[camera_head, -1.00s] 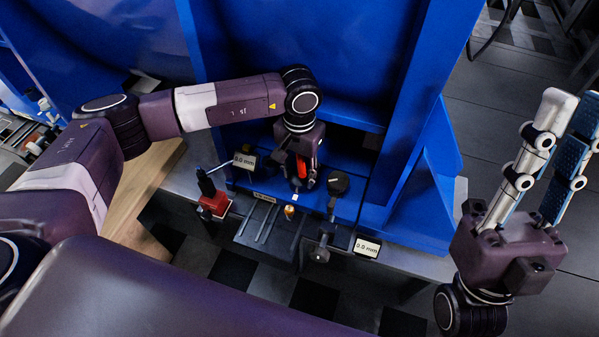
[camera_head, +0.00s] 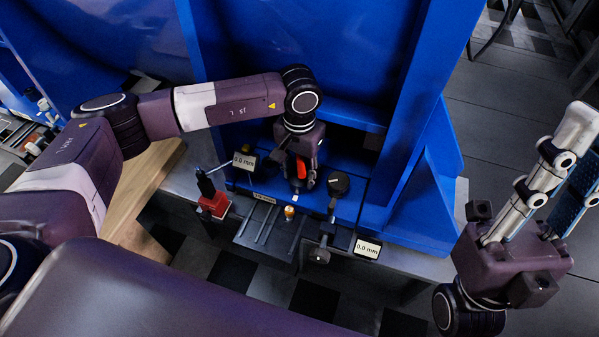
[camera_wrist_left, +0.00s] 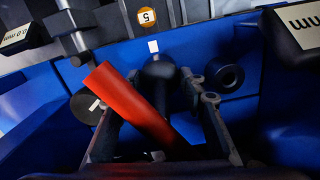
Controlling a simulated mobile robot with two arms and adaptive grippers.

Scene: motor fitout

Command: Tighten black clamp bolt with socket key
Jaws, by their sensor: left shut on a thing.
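My left gripper (camera_head: 300,180) points down at the blue fixture and is shut on the socket key (camera_head: 301,168), whose red handle shows between the fingers. In the left wrist view the red handle (camera_wrist_left: 135,105) lies slanted between the fingers of my left gripper (camera_wrist_left: 160,115). A dark rounded part (camera_wrist_left: 158,70) shows just beyond the handle; I cannot tell whether it is the black clamp bolt or part of the key. Whether the key sits on the bolt is hidden. My right gripper (camera_head: 568,160) is empty and open at the right edge, away from the fixture.
Blue uprights (camera_head: 405,110) rise close behind and right of the left gripper. A red block with a black handle (camera_head: 212,203), a black knob (camera_head: 339,183), an orange round piece (camera_head: 290,212) and two "0.0 mm" displays (camera_head: 367,248) crowd the fixture.

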